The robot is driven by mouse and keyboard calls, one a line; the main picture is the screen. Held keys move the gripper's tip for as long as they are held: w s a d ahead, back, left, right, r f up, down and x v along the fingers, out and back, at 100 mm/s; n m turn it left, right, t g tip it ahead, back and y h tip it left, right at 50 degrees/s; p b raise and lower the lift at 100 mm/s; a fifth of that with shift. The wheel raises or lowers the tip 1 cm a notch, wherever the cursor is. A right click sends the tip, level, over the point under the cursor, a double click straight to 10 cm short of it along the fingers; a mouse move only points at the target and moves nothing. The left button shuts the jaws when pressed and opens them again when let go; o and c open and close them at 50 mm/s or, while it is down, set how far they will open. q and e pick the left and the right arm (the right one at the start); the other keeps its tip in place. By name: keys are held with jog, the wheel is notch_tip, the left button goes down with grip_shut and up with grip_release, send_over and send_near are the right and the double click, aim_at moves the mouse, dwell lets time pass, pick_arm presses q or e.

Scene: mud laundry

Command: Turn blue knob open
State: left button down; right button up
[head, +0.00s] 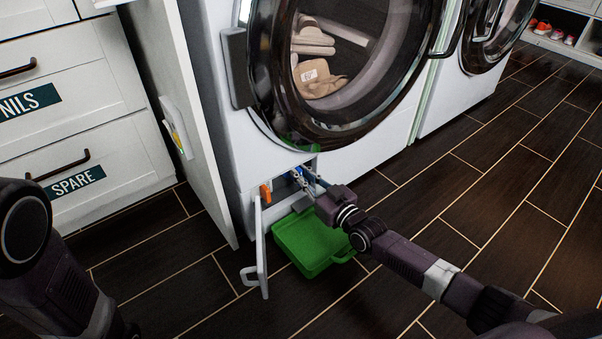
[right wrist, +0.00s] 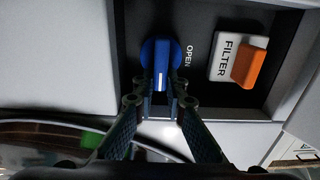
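The blue knob (right wrist: 160,58) sits in a dark recess at the base of the washing machine (head: 347,140). In the right wrist view its handle bears a white line and points down the picture, with the word OPEN to its right. In the head view the knob is mostly hidden behind my right gripper (head: 304,182). The fingers of my right gripper (right wrist: 161,98) are drawn close together, one on each side of the handle's lower end. Only part of my left arm shows at the lower left; its gripper is out of view.
An orange filter handle (right wrist: 250,66) sits beside the knob, and also shows in the head view (head: 265,193). The small hatch door (head: 262,255) hangs open. A green tray (head: 312,246) lies on the floor below. White drawers (head: 75,120) stand left; open floor lies right.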

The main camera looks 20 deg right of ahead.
grip_shut()
